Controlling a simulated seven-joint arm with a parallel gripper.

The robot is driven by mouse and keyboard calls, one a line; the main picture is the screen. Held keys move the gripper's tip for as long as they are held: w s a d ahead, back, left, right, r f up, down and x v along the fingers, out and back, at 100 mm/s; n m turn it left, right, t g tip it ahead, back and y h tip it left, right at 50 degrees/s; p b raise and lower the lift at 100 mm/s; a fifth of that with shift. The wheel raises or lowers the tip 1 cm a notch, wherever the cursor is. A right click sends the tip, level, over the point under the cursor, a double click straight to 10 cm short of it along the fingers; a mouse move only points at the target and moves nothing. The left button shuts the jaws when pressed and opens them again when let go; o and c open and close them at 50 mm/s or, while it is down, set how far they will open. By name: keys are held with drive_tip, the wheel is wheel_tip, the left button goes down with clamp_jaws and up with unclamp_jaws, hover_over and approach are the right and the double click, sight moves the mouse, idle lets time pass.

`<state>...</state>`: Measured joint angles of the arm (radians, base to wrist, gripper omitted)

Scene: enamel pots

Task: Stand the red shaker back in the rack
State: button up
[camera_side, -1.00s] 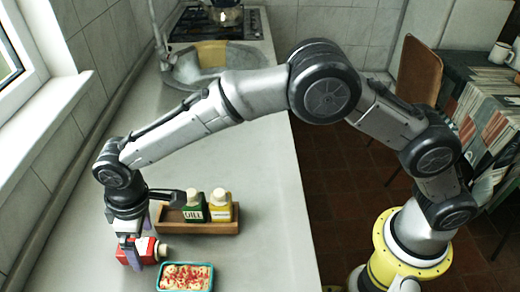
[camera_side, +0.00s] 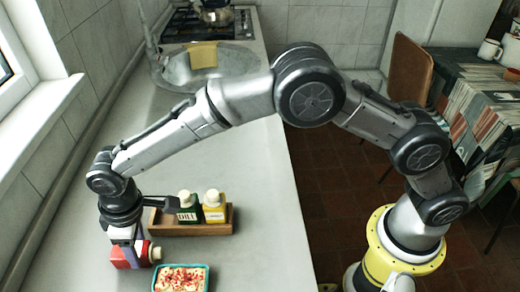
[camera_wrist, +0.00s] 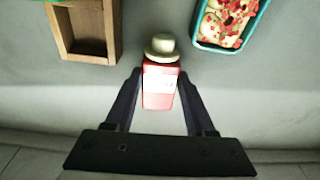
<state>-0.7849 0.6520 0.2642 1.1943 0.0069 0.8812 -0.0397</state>
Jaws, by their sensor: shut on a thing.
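The red shaker (camera_side: 124,259) has a pale label and a cream cap, and it lies on its side with the cap toward the right in the side view. My gripper (camera_side: 130,241) is shut on its body from above. In the wrist view the shaker (camera_wrist: 160,92) sits between the two dark fingers (camera_wrist: 160,84), cap pointing away. I cannot tell whether it touches the counter or hangs just above it. The wooden rack (camera_side: 190,230) stands behind and to the right, holding a green DILL shaker (camera_side: 188,210) and a yellow shaker (camera_side: 214,208). Its left end is empty, and the wrist view shows this empty compartment (camera_wrist: 85,48).
A teal-rimmed dish (camera_side: 181,280) of food with red bits stands right of the red shaker, in front of the rack. The tiled wall and window are at the left. The counter (camera_side: 255,200) is clear right of the rack; the sink and stove are far back.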

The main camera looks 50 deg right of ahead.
sight(138, 249)
drive_tip(key=shift+r, duration=0.1)
drive_tip(key=shift+c, duration=0.6)
drive_tip(key=shift+r, duration=2.25)
